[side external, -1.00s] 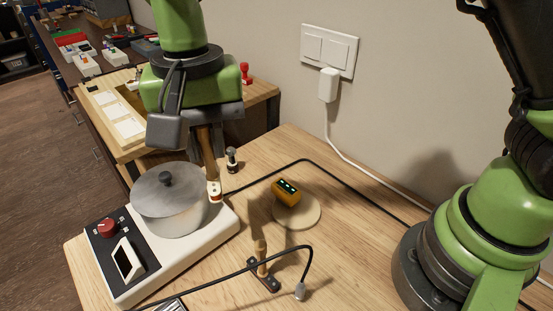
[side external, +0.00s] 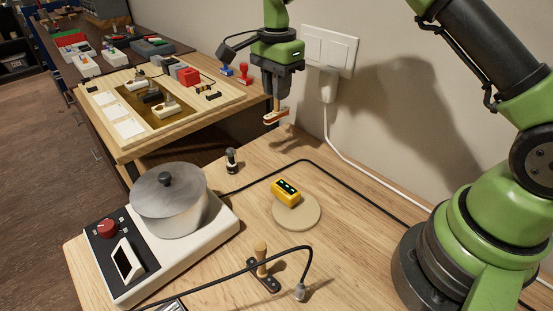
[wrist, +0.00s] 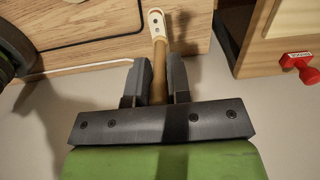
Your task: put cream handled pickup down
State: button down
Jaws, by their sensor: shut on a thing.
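My gripper (side external: 277,90) is shut on the wooden handle of the cream handled pickup (side external: 276,117) and holds it in the air. The pickup hangs below the fingers, near the far edge of the front table by the wall. In the wrist view, the handle runs between the fingers of my gripper (wrist: 158,75), and the cream end of the pickup (wrist: 155,20) with dark dots shows beyond them. The pickup appears clear of the surfaces.
A pot (side external: 168,200) sits on a white cooker (side external: 185,245). A yellow device (side external: 285,192) stands on a round pad (side external: 298,213). A dark handled piece (side external: 262,272) and a small dark-topped tool (side external: 231,160) stand nearby. A wooden tray (side external: 115,140) and red stamp (side external: 244,75) are at the back.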

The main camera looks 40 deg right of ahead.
notch_tip(320, 180, down, 11)
jog(key=shift+f, duration=0.15)
dwell(0.4)
jog(key=shift+f, duration=0.15)
jog(key=c, duration=1.1)
grip_release()
jog(key=shift+o, duration=0.2)
notch_tip(320, 180, up, 12)
jog(key=shift+r, duration=0.25)
